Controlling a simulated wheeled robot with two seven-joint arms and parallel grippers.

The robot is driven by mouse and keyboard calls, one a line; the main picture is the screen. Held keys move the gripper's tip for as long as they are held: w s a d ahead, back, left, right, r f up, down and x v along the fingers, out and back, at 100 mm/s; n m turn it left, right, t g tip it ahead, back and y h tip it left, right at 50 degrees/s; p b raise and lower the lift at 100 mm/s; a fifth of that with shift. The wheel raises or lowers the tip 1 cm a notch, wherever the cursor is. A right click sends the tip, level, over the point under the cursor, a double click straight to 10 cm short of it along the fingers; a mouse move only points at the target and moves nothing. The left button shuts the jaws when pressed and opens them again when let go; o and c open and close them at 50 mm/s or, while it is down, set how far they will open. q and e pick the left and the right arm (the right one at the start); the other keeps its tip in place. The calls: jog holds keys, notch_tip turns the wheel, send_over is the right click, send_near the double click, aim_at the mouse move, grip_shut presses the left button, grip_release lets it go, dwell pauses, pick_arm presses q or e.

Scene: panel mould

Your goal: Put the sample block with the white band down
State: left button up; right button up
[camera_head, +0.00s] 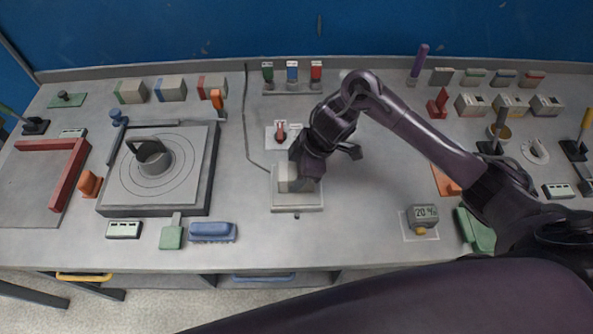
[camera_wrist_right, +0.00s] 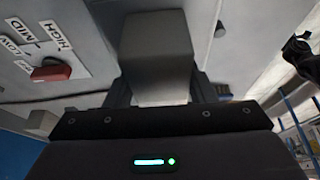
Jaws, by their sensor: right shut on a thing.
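My right gripper (camera_head: 302,180) is shut on a plain grey block (camera_head: 283,176), upright at the pale square platform (camera_head: 298,202) in the middle of the bench. The gripper covers part of the block in the head view. In the right wrist view the grey block (camera_wrist_right: 158,55) sits between the two fingers. I see no clear white band on its visible faces. I cannot tell whether the block touches the platform. My left gripper does not show clearly in either view.
A red switch (camera_head: 281,131) on a white plate stands just behind the platform. A ringed turntable (camera_head: 185,172) is to the left. Several banded blocks (camera_head: 171,89) stand at the back left. The front middle is clear.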

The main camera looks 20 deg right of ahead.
jog(key=shift+f, duration=0.1)
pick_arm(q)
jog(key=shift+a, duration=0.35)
pick_arm(e)
jog(key=o, duration=1.2)
jog(key=shift+d+r, duration=0.1)
jog(key=shift+r, duration=0.35)
pick_arm(q)
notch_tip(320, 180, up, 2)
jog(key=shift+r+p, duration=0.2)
jog(key=shift+p, duration=1)
pick_arm(e)
jog(key=v, duration=1.1)
jog(key=shift+s+d+r, duration=0.1)
jog(key=shift+s, duration=0.05)
